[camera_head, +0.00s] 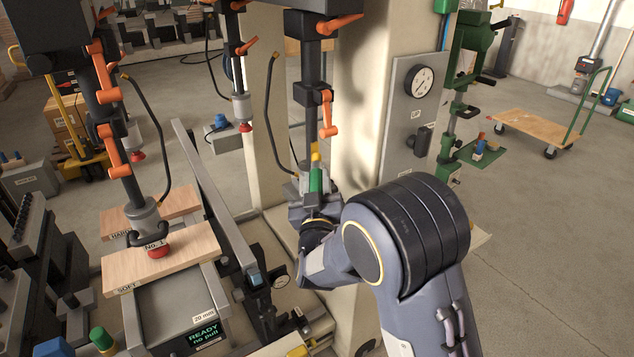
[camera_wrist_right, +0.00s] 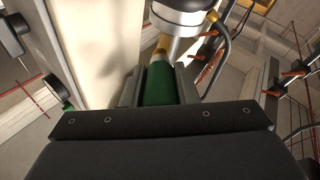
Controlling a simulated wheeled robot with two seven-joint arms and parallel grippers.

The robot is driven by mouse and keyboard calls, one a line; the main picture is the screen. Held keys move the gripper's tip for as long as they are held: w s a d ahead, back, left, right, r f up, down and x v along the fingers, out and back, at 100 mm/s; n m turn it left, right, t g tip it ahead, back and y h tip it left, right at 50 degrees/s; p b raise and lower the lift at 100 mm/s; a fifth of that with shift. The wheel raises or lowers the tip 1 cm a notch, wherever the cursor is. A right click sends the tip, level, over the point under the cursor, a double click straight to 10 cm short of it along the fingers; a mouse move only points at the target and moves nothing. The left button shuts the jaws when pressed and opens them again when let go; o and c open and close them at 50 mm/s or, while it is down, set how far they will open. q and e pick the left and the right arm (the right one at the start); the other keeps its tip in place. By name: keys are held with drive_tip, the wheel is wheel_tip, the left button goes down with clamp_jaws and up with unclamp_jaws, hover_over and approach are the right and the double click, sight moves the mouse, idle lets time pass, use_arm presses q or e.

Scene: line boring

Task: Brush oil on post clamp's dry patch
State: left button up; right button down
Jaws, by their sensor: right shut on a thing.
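My right gripper (camera_head: 318,200) is shut on a green-handled brush (camera_head: 318,180) with a yellow upper part, held roughly upright. In the right wrist view the green handle (camera_wrist_right: 160,84) sits between the two jaws. The brush's upper end reaches toward a grey cylindrical head at the foot of a dark post (camera_head: 312,126); I cannot tell if they touch. An orange-levered clamp (camera_head: 327,112) sits on that post above the brush. No dry patch can be made out. My left gripper is out of view.
Left, another post with orange clamps (camera_head: 113,158) stands over a wooden board (camera_head: 165,262) marked SOFT. A cream column and grey panel with a round gauge (camera_head: 418,81) stand right of the brush. A black hose (camera_head: 272,110) hangs beside it. Open floor lies at right.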

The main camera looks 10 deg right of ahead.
drive_tip(key=shift+w+a+b, duration=0.1)
drive_tip(key=shift+w+b, duration=0.15)
drive_tip(key=shift+b, duration=0.1)
idle(0.5)
drive_tip(key=shift+r, duration=0.1)
drive_tip(key=shift+s+r+p, duration=0.1)
drive_tip(key=shift+r+p, duration=0.35)
drive_tip(key=shift+r, duration=0.35)
drive_tip(key=shift+f, duration=0.1)
drive_tip(key=shift+f+b, duration=1.45)
drive_tip(key=shift+b, duration=0.15)
drive_tip(key=shift+r, duration=0.25)
